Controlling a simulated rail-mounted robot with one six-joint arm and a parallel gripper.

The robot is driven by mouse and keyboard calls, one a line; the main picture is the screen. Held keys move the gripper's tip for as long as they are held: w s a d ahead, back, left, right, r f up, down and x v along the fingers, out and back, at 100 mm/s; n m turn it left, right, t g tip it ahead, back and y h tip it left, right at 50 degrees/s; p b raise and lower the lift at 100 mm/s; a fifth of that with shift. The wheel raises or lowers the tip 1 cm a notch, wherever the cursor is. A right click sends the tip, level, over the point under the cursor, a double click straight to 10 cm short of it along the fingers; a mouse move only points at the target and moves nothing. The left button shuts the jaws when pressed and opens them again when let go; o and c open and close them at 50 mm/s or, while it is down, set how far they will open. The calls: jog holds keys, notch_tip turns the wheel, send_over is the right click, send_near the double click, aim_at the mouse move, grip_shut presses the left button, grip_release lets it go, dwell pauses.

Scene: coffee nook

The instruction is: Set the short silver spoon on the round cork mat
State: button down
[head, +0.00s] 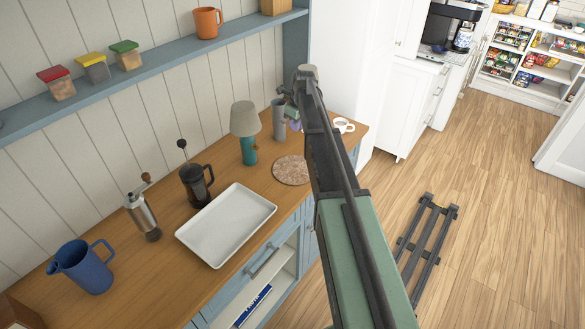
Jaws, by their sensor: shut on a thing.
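The round cork mat (291,170) lies flat on the wooden counter, speckled brown and bare where it shows. My arm hides the area just to its right. My gripper (290,112) is small and partly hidden behind my arm, up and beyond the mat, in front of a grey cylinder (278,122). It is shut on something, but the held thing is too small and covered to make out. I cannot pick out the short silver spoon anywhere in view.
Left of the mat stand a lamp (246,130), a French press (196,186), a white tray (226,224), a grinder (142,214) and a blue jug (84,266). A white mug (343,125) stands right of my arm. A shelf (150,72) runs along the wall above.

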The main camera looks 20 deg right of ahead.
aim_at(295, 169)
notch_tip(295, 169, down, 20)
jog(key=b, duration=1.8)
jog(key=shift+b, duration=0.4)
jog(key=shift+r+p, duration=0.3)
jog(key=shift+f, duration=0.25)
jog(key=c, duration=1.2)
grip_release()
jog(key=shift+r, duration=0.1)
notch_tip(295, 169, up, 12)
jog(key=s+r+p, duration=0.1)
jog(key=s+p, duration=0.1)
jog(key=p, duration=1)
jog(key=s+a+n, duration=1.1)
jog(key=s+n, duration=0.4)
jog(key=s+a+f+n+g, duration=0.1)
jog(key=s+a+n, duration=1.1)
jog(key=s+n, duration=0.3)
jog(key=shift+s+g+h, duration=0.3)
jog(key=shift+s+h, duration=0.1)
jog(key=shift+s, duration=0.2)
